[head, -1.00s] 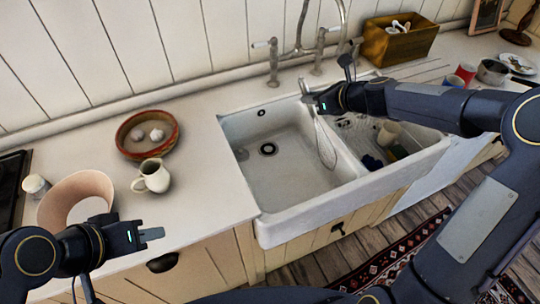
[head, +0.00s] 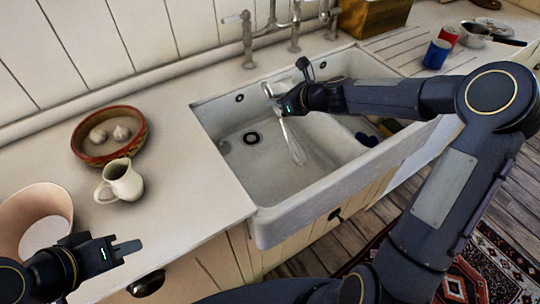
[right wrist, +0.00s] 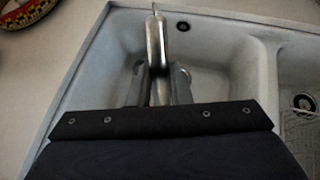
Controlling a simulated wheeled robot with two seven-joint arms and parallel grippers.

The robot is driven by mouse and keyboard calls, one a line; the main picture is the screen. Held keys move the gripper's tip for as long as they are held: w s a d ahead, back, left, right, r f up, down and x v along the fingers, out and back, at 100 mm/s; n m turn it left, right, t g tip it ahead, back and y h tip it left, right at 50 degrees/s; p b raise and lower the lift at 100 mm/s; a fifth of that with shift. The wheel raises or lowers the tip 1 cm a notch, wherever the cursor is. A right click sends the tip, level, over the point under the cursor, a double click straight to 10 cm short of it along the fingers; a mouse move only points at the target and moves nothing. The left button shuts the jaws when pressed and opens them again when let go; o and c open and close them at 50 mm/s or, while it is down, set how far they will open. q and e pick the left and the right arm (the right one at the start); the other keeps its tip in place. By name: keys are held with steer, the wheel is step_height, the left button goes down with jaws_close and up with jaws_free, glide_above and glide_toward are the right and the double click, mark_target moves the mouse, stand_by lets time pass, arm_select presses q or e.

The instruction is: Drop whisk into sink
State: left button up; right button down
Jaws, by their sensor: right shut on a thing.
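The whisk (head: 293,146) hangs with its wire end down over the left basin of the white sink (head: 300,212). My right gripper (head: 273,92) is shut on the whisk's handle above the basin. In the right wrist view the metal handle (right wrist: 157,50) stands between the fingers, and the sink (right wrist: 213,65) lies below. I cannot tell whether the wires touch the basin. My left gripper (head: 128,248) is over the counter's front edge at the left, away from the whisk. Whether its fingers are apart is unclear.
A tap (head: 295,25) stands behind the sink. A bowl with garlic (head: 108,135), a cream jug (head: 120,180) and a pinkish round vessel (head: 35,212) stand left. A blue cup (head: 436,54) and red cup (head: 448,36) stand right. My right arm covers part of the right basin.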

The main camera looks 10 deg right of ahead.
mark_target(278, 111)
step_height(278, 111, down, 5)
steer(key=b, duration=0.3)
steer(key=shift+r, duration=0.2)
steer(key=c, duration=1.3)
jaws_free()
steer(key=shift+o, duration=0.2)
steer(key=shift+r, duration=0.1)
steer(key=v, duration=0.7)
steer(key=shift+s+d+r+b, duration=0.2)
steer(key=shift+s+b, duration=0.05)
steer(key=shift+b, duration=0.15)
